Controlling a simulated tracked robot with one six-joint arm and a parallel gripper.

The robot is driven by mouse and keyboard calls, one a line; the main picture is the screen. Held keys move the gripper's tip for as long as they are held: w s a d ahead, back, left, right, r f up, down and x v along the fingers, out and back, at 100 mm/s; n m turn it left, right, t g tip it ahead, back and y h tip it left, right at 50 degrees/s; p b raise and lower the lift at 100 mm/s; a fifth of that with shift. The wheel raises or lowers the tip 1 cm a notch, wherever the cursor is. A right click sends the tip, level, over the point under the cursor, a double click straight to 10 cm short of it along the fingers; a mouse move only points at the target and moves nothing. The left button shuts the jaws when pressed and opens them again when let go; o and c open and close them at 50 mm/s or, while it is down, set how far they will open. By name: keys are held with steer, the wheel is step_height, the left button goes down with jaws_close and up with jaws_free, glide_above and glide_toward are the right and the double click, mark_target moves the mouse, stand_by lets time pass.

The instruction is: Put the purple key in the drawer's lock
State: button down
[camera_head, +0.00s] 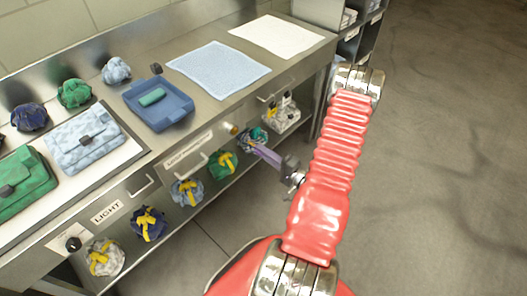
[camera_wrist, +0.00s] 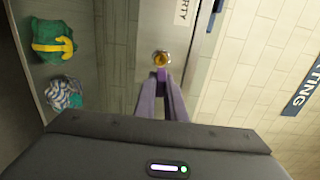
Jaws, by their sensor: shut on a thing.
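My gripper (camera_head: 254,147) reaches from the right toward the front of the steel bench. In the wrist view its two purple-grey fingers (camera_wrist: 160,86) meet on the purple key (camera_wrist: 161,75), of which only a small part shows. The brass round lock (camera_wrist: 161,58) sits just beyond the key in that view, on the drawer front (camera_wrist: 172,38). In the head view the lock (camera_head: 232,128) is up and left of the fingertips, with a gap between. The key cannot be made out clearly there.
A labelled drawer (camera_head: 188,150) has a handle at its left. Rolled bags with yellow straps, one green (camera_head: 222,163), lie on the shelf below. A blue tray (camera_head: 160,104) and folded bags lie on the bench. Open floor (camera_head: 440,170) is at the right.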

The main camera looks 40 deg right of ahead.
mark_target(253, 144)
stand_by(0.3)
steer(key=shift+w+a, duration=0.1)
steer(key=shift+w, duration=2.75)
steer(key=shift+w, duration=1.9)
stand_by(0.4)
steer(key=c, duration=1.7)
jaws_free()
steer(key=shift+c, duration=0.2)
steer(key=s, duration=1.3)
steer(key=shift+s, duration=0.35)
steer(key=shift+f, duration=0.1)
